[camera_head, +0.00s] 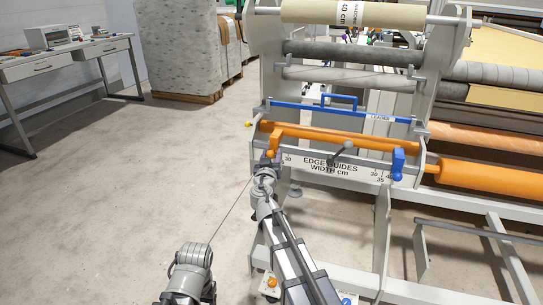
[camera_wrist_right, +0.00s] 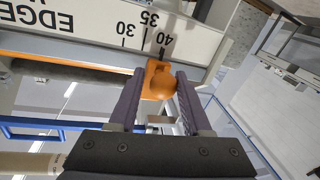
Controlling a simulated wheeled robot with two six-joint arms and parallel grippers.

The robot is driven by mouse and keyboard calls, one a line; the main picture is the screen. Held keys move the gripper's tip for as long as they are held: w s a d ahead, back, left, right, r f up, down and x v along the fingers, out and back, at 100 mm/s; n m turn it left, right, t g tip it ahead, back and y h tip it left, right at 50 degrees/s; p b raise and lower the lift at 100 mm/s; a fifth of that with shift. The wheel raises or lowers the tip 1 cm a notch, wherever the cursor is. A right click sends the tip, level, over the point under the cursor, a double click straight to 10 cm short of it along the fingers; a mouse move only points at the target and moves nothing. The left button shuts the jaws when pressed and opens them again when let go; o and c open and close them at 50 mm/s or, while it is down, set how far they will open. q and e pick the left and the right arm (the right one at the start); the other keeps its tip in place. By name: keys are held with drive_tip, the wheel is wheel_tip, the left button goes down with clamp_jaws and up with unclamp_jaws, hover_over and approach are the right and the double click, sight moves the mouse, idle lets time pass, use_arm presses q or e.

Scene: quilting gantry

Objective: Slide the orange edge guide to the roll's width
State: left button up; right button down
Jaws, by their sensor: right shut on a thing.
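The orange edge guide (camera_head: 272,141) is at the left end of the scale plate marked "EDGE GUIDES WIDTH cm" (camera_head: 325,165). My right gripper (camera_head: 267,166) reaches up to it from below. The guide's dark pointer is close to the 40 mark there. The cream roll (camera_head: 310,12) at the top carries a label reading "40 cm". My left arm shows at the bottom; its fingers are not seen.
A blue guide (camera_head: 398,164) sits at the right end of the scale. A dark lever (camera_head: 340,152) stands mid-scale. A blue bar with a handle (camera_head: 340,105) lies behind the orange roller (camera_head: 330,138). The floor to the left (camera_head: 120,190) is clear.

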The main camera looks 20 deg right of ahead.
drive_tip(key=shift+w+a, duration=0.15)
drive_tip(key=shift+a, duration=0.1)
drive_tip(key=c, duration=0.5)
unclamp_jaws()
drive_tip(key=shift+v, duration=3.95)
